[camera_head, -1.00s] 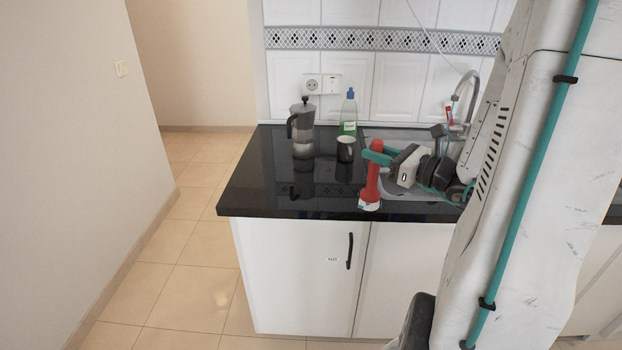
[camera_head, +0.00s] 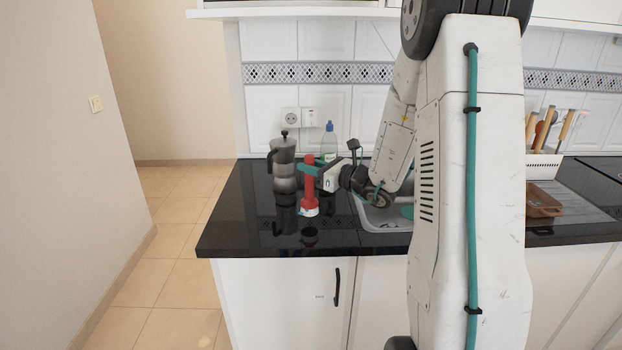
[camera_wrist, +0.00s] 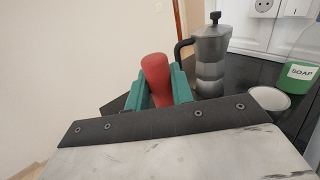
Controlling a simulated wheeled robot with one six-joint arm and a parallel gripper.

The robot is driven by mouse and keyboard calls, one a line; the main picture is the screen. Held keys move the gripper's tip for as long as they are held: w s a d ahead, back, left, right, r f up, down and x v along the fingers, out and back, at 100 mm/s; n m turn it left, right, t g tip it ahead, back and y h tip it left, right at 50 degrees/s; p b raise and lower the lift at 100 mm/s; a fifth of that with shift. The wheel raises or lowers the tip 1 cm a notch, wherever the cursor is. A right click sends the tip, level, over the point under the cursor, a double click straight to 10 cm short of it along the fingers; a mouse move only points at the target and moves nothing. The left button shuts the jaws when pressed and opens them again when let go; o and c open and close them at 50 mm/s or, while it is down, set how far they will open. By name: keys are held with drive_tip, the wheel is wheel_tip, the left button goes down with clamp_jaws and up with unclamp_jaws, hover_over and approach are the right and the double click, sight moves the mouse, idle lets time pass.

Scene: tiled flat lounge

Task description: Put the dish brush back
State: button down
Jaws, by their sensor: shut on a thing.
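The dish brush (camera_head: 309,190) has a red handle and a pale lower end. My gripper (camera_head: 308,172) is shut on its handle and holds it upright, apparently a little above the black counter. In the wrist view the red handle (camera_wrist: 156,78) stands between the green fingers of my gripper (camera_wrist: 158,88); its lower end is hidden there. The sink (camera_head: 372,216) lies right of the brush, partly covered by my arm.
A moka pot (camera_head: 284,172) stands left of the brush. A soap bottle (camera_head: 329,143) is behind; a mug (camera_wrist: 267,101) shows in the wrist view. A utensil basket (camera_head: 543,166) and a brown dish (camera_head: 543,203) are at right. The counter's front left (camera_head: 232,235) is clear.

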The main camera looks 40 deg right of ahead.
sight(313, 179)
drive_tip(key=shift+s+f, duration=0.1)
drive_tip(key=shift+f, duration=1.65)
drive_tip(key=c, duration=1.2)
unclamp_jaws()
drive_tip(key=shift+f, duration=0.15)
